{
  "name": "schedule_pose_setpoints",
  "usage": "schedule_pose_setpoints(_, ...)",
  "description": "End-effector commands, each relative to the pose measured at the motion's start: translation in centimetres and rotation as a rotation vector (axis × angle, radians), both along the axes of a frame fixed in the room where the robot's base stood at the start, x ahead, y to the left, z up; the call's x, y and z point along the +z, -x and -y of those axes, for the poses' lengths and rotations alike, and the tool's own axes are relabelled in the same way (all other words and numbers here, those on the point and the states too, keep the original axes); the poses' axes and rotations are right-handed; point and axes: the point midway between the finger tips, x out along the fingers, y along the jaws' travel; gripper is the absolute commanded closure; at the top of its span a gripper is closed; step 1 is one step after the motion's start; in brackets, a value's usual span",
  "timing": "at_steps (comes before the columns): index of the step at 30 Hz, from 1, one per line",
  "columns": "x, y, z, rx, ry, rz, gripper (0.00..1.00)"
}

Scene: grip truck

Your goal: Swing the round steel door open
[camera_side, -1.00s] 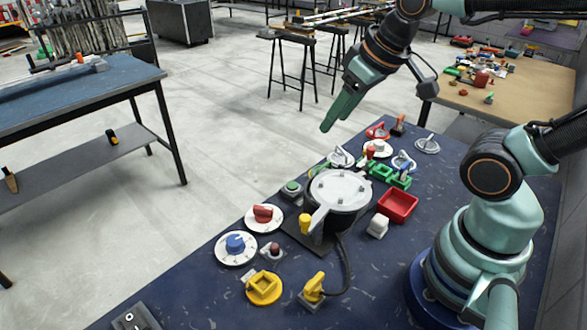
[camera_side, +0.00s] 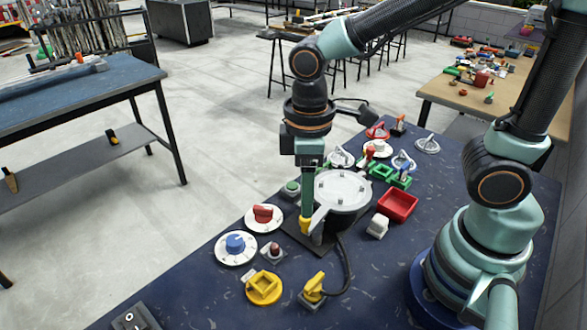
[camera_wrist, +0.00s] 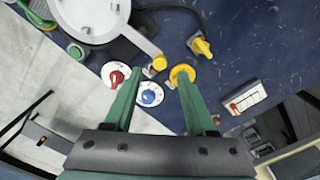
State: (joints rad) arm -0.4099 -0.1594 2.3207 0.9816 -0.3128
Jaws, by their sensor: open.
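The round steel door (camera_side: 343,187) lies flat as a pale disc on top of a dark drum. A grey arm (camera_side: 319,217) sticks out from it toward the front left. A yellow cylinder (camera_side: 304,225) is beside the end of this arm. My gripper (camera_side: 306,212) points down at the left of the door, its fingertips close to the cylinder. In the wrist view my gripper (camera_wrist: 157,82) is open, with the cylinder (camera_wrist: 160,65) showing between and just beyond the fingertips. The door (camera_wrist: 88,14) is at the upper left there. I cannot tell whether the fingers touch the cylinder.
A red knob on a white dial (camera_side: 264,215), a blue knob dial (camera_side: 236,247) and a small red button (camera_side: 273,250) are left of the door. A yellow ring (camera_side: 263,287) and yellow switch (camera_side: 315,288) are in front. A red tray (camera_side: 398,206) is at right.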

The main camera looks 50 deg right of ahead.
Motion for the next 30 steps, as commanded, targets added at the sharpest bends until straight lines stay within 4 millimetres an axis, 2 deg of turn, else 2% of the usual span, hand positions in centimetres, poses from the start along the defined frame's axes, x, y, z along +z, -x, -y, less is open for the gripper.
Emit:
schedule_pose_setpoints(3,-2.4,0.1,0.1,-0.001,0.002,-0.006,0.44)
schedule_pose_setpoints(9,-5.2,0.0,0.0,-0.002,0.001,-0.003,0.44)
schedule_pose_setpoints(15,-6.4,0.0,0.0,-0.002,0.0,0.0,0.44)
schedule_pose_setpoints(24,-6.5,0.0,0.0,-0.002,-0.001,0.001,0.44)
schedule_pose_setpoints(28,-6.5,0.0,0.0,-0.002,-0.001,0.002,0.94)
schedule_pose_setpoints(29,-6.5,0.0,0.0,-0.002,-0.001,0.002,1.0)
schedule_pose_setpoints(30,-6.5,0.0,0.0,-0.002,-0.001,0.002,1.0)
